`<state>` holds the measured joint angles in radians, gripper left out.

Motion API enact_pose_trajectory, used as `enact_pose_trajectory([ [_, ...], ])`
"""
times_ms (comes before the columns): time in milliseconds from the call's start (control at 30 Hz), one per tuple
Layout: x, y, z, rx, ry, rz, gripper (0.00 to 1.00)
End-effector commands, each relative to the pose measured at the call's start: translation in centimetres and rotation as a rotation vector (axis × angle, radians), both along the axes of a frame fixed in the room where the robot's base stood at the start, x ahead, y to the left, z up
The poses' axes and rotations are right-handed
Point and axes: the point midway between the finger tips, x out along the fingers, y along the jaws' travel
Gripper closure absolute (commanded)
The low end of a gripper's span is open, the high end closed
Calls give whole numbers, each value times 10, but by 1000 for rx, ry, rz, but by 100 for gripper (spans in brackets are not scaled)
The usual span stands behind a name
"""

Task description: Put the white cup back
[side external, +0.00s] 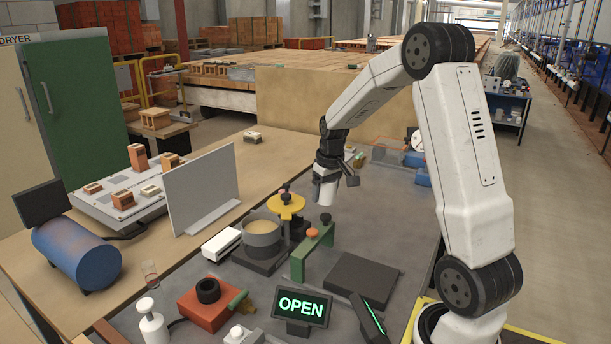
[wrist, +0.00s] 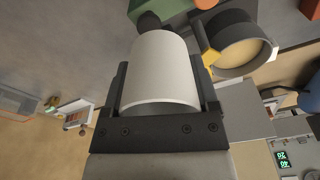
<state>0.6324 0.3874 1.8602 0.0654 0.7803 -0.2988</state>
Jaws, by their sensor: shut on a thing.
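The white cup (wrist: 160,72) is held between the fingers of my gripper (wrist: 163,95) and fills the middle of the wrist view. In the side external view the white cup (side external: 325,192) shows below my gripper (side external: 335,182), in the air above the grey bench top. My gripper is shut on the cup. The cup's inside is mostly hidden. Whether anything touches the cup's far end is hard to tell.
A grey pot (side external: 263,237) with tan contents, a yellow-topped fixture (side external: 286,206) and a green bracket (side external: 313,252) stand left of and below the cup. A dark flat plate (side external: 361,280) lies in front. An OPEN display (side external: 302,306) stands at the front edge.

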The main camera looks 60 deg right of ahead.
Motion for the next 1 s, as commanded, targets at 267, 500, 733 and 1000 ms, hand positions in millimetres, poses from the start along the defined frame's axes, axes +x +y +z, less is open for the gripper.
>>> enact_pose_trajectory([
  [267, -77, -15, -28, -5, -1, -13, 89],
  [500, -126, -13, -46, -13, 0, -17, 89],
  [733, -143, -11, -52, -17, 1, -17, 89],
  [1000, -142, -12, -53, -17, 2, -16, 89],
])
